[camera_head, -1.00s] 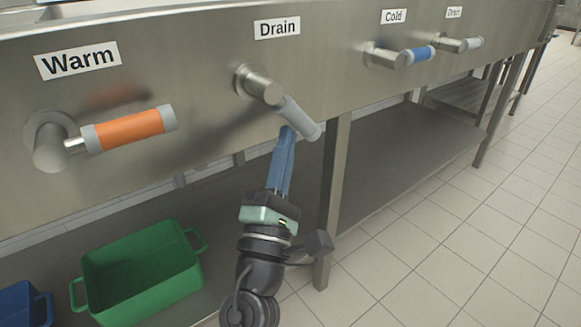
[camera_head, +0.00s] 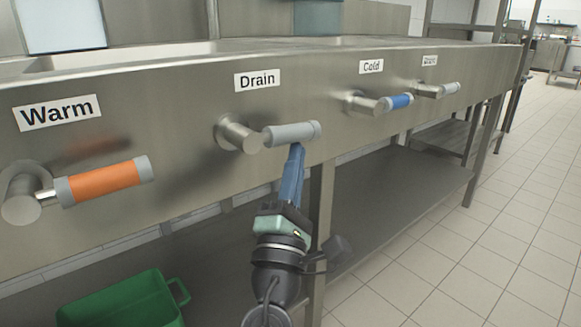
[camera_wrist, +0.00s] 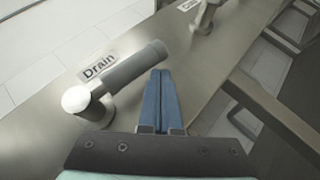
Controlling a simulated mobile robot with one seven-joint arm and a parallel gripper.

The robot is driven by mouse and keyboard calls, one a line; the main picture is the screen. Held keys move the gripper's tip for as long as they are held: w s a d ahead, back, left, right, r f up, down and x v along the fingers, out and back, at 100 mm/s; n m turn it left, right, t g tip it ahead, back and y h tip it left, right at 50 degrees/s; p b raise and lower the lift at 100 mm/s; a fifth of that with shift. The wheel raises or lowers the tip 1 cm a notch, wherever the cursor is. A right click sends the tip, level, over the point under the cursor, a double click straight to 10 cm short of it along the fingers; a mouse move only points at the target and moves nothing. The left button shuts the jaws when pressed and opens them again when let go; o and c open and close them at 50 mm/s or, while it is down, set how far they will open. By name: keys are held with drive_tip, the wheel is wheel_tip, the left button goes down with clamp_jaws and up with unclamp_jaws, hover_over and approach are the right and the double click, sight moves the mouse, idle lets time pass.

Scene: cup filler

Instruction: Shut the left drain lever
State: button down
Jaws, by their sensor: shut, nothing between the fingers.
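The left drain lever (camera_head: 292,134) is a grey handle on a round metal hub, under a "Drain" label (camera_head: 257,79) on the steel sink front. The handle points right, close to level. My gripper (camera_head: 297,150) is shut, with its blue fingers pointing up and their tips just under the handle near its outer end. I cannot tell for sure whether they touch. In the wrist view the grey handle (camera_wrist: 136,66) lies just left of and beyond the blue fingertips (camera_wrist: 161,74), and nothing is between the fingers.
The orange Warm lever (camera_head: 104,181) is to the left. The blue Cold lever (camera_head: 399,102) and another grey drain lever (camera_head: 449,88) are to the right. A green bin (camera_head: 125,302) sits below. A steel table leg (camera_head: 319,220) stands behind my arm.

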drive_tip(key=shift+w+d+r, duration=0.1)
drive_tip(key=shift+d+r, duration=0.15)
drive_tip(key=shift+r, duration=0.05)
drive_tip(key=shift+f, duration=0.1)
idle(0.4)
